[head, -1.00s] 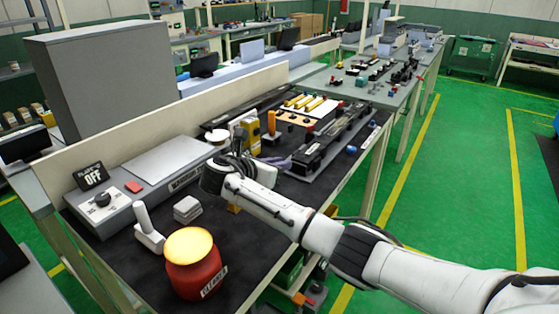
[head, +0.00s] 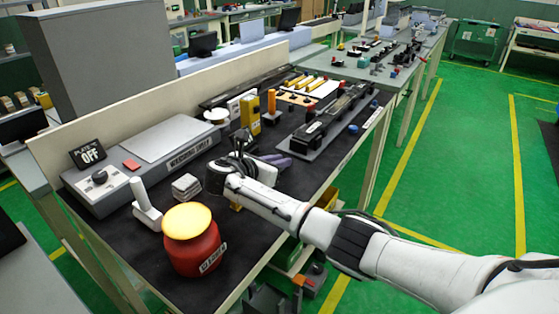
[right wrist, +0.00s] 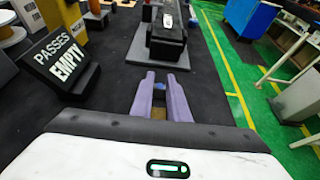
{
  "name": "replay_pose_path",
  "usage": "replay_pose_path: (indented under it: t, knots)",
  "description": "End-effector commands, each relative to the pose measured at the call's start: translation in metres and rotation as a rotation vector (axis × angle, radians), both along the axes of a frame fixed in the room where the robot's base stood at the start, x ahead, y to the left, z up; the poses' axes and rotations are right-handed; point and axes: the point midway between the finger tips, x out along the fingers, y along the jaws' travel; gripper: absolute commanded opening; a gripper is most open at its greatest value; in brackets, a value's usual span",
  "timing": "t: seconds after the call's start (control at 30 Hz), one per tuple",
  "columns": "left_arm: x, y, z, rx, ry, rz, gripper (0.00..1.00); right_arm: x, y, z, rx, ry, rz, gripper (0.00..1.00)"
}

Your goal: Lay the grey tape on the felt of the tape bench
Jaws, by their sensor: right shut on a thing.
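My right gripper (head: 280,160) reaches in from the right, over the black felt (head: 270,205) of the bench. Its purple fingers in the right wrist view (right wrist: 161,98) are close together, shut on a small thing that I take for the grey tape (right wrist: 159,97). Little of it shows between the fingers, and its shape is unclear. A brownish patch lies at the finger roots. I cannot tell whether the held thing touches the felt. Bare felt also shows in the right wrist view (right wrist: 112,85). My left gripper is not in view.
A dark fixture (head: 315,135) on a grey plate stands ahead of the fingers. A PASSES EMPTY sign (right wrist: 62,62) stands to the left in the wrist view. A yellow block (head: 250,115), a grey-white stack (head: 186,186) and a red jar (head: 190,248) stand on the bench.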

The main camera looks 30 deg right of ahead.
Motion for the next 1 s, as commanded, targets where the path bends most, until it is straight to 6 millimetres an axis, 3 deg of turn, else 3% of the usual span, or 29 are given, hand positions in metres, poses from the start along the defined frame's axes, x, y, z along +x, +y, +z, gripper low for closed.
replay_pose_path:
  t: [0.3,0.33,0.43,0.47,0.77,1.0]
  knots:
    - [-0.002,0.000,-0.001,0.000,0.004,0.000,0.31,0.000,0.000,0.000,0.000,0.000,0.000,0.00]
    - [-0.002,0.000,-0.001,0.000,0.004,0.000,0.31,0.000,0.000,0.000,0.000,0.000,0.000,0.18]
    - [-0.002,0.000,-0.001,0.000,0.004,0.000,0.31,0.000,0.000,0.000,0.000,0.000,0.000,0.35]
    - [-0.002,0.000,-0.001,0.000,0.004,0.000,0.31,0.000,0.000,0.000,0.000,0.000,0.000,0.36]
    - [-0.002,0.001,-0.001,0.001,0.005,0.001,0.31,0.000,0.002,0.001,0.000,0.000,0.000,0.36]
    - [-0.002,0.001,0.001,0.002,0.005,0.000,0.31,-0.012,0.031,0.014,0.002,0.000,0.003,0.36]
